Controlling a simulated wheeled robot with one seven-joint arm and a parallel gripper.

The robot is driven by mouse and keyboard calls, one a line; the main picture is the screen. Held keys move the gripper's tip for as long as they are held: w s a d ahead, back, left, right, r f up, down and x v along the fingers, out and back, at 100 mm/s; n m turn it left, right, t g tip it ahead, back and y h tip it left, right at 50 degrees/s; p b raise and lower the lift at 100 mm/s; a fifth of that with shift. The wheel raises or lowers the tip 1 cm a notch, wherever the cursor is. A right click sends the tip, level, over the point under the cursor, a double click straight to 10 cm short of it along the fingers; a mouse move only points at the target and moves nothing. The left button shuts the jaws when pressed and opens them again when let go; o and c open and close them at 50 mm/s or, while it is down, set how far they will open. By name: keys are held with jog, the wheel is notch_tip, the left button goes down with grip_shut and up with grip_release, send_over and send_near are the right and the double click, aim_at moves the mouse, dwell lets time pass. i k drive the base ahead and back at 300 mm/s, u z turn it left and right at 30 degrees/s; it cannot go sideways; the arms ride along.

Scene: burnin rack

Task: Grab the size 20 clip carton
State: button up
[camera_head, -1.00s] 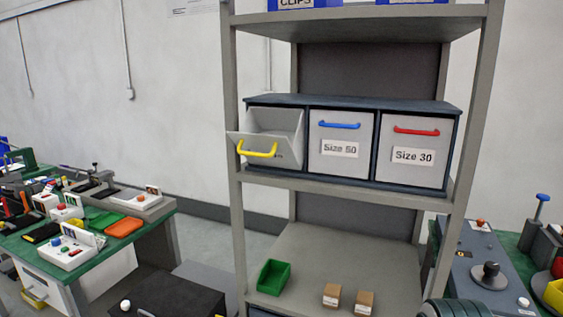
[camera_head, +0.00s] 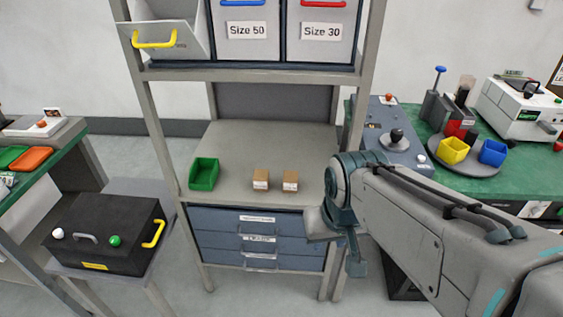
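Two small brown cartons, a left one (camera_head: 261,179) and a right one (camera_head: 290,181), stand side by side with a small gap on the rack's middle shelf (camera_head: 235,145). Each has a white label on its front, too small to read, so I cannot tell which is size 20. My gripper (camera_head: 338,243) is at the end of my arm, right of the cartons and lower in the picture, in front of the rack's right post. It is apart from both cartons. Its fingers are not clear enough to show whether they are open.
A green bin (camera_head: 204,174) stands left of the cartons. Above are an open yellow-handled drawer (camera_head: 165,42) and shut Size 50 (camera_head: 246,45) and Size 30 (camera_head: 320,45) drawers. Blue drawers (camera_head: 258,238) sit below. A black case (camera_head: 105,233) is at left, a green bench (camera_head: 480,185) at right.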

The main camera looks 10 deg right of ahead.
aim_at(290, 177)
jog(key=k, duration=0.45)
jog(key=u, duration=0.55)
jog(key=i, duration=1.3)
jog(key=z, duration=0.45)
